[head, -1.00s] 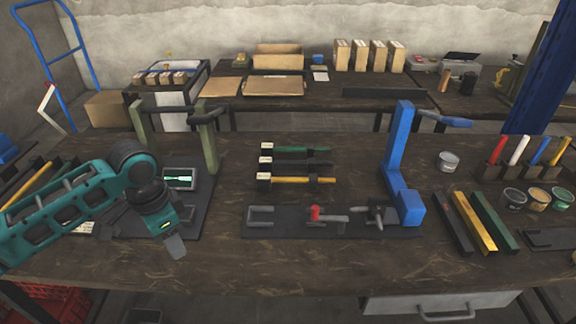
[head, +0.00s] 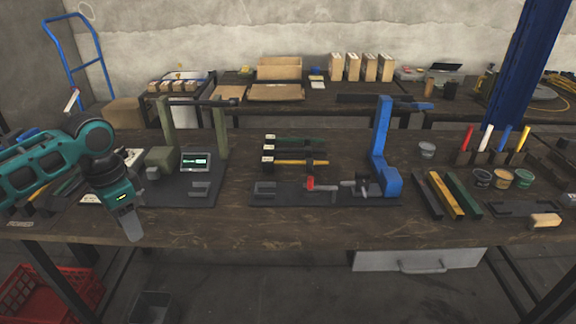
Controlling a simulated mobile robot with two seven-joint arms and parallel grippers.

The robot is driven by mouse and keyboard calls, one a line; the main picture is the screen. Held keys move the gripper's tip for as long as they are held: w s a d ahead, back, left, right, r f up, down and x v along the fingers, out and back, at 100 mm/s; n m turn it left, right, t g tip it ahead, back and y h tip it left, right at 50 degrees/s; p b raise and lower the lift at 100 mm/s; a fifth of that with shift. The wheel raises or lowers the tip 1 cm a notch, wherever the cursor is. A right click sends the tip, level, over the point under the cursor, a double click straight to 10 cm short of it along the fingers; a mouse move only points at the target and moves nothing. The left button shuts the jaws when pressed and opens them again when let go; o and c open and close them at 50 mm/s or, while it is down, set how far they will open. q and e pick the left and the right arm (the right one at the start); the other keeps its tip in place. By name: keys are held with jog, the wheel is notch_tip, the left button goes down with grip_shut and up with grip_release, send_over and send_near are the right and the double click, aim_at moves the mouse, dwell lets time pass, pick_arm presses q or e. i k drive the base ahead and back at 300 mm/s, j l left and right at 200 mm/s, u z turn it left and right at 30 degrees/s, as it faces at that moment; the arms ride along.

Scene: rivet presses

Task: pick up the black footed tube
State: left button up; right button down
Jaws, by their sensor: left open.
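Three slim tubes with pale square ends lie in a row on the middle of the table: green (head: 303,141), black (head: 291,151) and yellow (head: 295,162). The black one, between the other two, looks like the black footed tube. A dark support crosses under their right parts. My left gripper (head: 131,226) is at the left, near the table's front edge, pointing down. It is open and empty, well left of the tubes and nearer to me. My right gripper is not in view.
A green press (head: 167,122) with a small screen (head: 196,162) stands between my left gripper and the tubes. A blue press (head: 379,140) stands right of them, its dark base plate (head: 345,200) in front. Black, yellow and green bars (head: 444,208) lie further right.

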aim_at(269, 150)
jog(key=k+z, duration=0.25)
jog(key=k+l+z, duration=0.15)
jog(key=k+z, duration=0.15)
jog(key=i+j+z, duration=0.1)
jog(key=z, duration=1)
jog(key=i+j, duration=0.1)
jog(key=j, duration=0.3)
jog(key=i+j, duration=0.1)
jog(key=j, duration=0.25)
jog(key=i+j, duration=0.15)
jog(key=j, duration=0.25)
jog(key=i+j, duration=0.1)
jog(key=j, duration=0.25)
jog(key=i+j, duration=0.1)
jog(key=j, duration=0.3)
jog(key=i+j, duration=0.1)
jog(key=j, duration=0.25)
jog(key=i+j, duration=0.15)
jog(key=j, duration=0.25)
